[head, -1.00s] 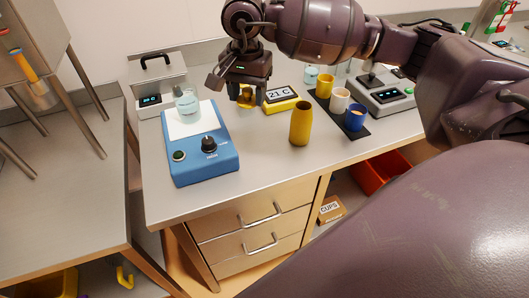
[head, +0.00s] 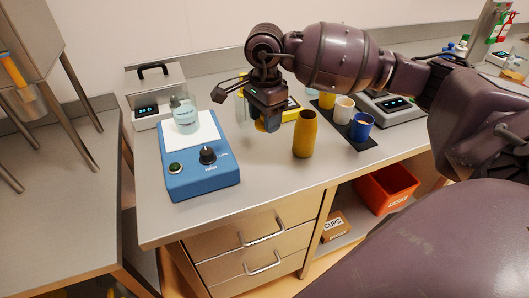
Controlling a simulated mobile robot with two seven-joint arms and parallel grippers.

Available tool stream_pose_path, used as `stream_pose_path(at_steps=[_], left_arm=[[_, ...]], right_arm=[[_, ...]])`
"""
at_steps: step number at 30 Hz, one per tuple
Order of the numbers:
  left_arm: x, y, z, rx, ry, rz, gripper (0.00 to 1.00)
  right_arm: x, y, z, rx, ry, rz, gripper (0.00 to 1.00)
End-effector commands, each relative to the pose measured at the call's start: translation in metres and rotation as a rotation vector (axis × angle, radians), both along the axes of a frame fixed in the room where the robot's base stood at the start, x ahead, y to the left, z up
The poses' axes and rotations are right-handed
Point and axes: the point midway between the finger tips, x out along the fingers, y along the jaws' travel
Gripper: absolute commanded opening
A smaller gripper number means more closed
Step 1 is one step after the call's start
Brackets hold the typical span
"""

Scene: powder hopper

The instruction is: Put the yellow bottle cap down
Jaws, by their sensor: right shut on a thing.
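My right gripper (head: 265,122) comes in from the upper right and is shut on the yellow bottle cap (head: 260,126). The fingers hide most of the cap. It hangs low over the grey counter, between the blue stirrer and the yellow bottle; I cannot tell whether it touches the surface. The open yellow bottle (head: 305,135) stands upright just right of the gripper, apart from it. My left gripper is not in view.
The blue stirrer (head: 205,180) carries a glass beaker (head: 184,113). Behind the gripper is a yellow-framed display (head: 290,115), partly hidden. White (head: 343,109) and blue (head: 361,127) cups stand on a black mat at right. The counter's front strip is clear.

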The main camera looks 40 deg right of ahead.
Motion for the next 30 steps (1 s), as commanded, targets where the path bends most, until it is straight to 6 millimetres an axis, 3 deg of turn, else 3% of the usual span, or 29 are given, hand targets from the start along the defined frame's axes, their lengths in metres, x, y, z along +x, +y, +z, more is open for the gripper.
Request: stream_pose_path(at_steps=[3, 9, 17, 25, 30], left_arm=[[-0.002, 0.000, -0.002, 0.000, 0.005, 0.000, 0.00], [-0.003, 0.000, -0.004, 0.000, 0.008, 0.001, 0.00], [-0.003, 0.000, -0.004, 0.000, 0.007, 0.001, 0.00], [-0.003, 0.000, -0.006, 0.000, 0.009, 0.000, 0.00], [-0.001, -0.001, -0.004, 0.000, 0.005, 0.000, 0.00]], right_arm=[[-0.001, 0.000, -0.028, 0.001, 0.004, 0.000, 0.29], [0.000, 0.000, -0.059, 0.000, 0.002, 0.000, 0.29], [0.000, 0.000, -0.074, 0.001, 0.001, 0.001, 0.29], [0.000, 0.001, -0.108, 0.001, 0.002, 0.000, 0.29], [0.000, 0.000, -0.110, 0.000, -0.002, 0.001, 0.29]])
